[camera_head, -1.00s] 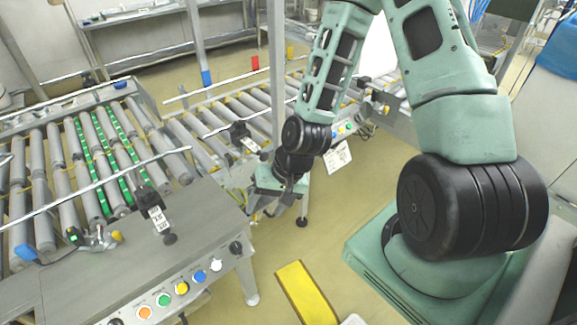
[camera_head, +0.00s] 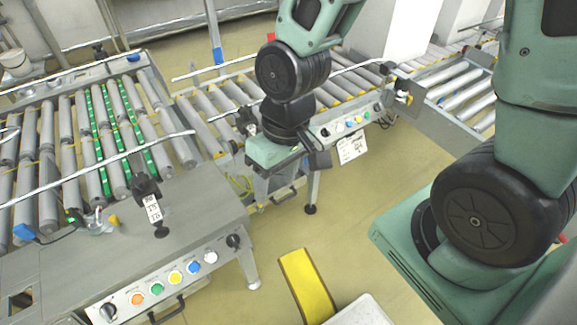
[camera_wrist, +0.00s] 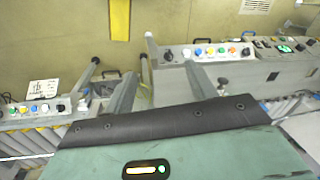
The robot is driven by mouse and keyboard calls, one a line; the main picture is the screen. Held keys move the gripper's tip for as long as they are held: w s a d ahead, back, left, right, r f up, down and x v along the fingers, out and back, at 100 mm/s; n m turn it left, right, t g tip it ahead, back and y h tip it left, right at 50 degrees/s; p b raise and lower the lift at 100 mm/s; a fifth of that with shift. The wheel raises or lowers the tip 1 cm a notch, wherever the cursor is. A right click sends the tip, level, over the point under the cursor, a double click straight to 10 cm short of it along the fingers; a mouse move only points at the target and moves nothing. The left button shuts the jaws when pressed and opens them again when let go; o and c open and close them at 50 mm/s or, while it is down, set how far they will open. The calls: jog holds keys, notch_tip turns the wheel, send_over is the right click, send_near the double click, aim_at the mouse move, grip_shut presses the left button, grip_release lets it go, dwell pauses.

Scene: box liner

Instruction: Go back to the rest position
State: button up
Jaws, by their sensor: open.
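My gripper (camera_head: 290,172) hangs at the centre of the head view, in front of the middle conveyor and above the floor. Its green body and dark wrist joint show there, but the fingers are small and partly hidden. In the wrist view my gripper (camera_wrist: 160,76) has its two fingers spread apart, with nothing between them but floor and the edge of a conveyor frame behind.
A roller conveyor (camera_head: 60,160) with a button panel (camera_head: 165,285) stands at left. Another conveyor (camera_head: 225,95) runs behind my gripper, and more rollers (camera_head: 460,85) lie at right. A yellow floor strip (camera_head: 306,285) and a pale box corner (camera_head: 360,312) lie in front. Open floor (camera_head: 350,225) lies between.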

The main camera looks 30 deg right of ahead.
jog(key=shift+s+d+r, duration=0.1)
jog(key=shift+s+r, duration=0.15)
jog(key=shift+r, duration=0.25)
jog(key=s+a+r+n+h, duration=0.1)
jog(key=s+a+r+n, duration=0.2)
jog(key=s+r, duration=0.4)
jog(key=shift+r+n, duration=0.25)
jog(key=shift+n, duration=0.45)
jog(key=shift+s, duration=0.1)
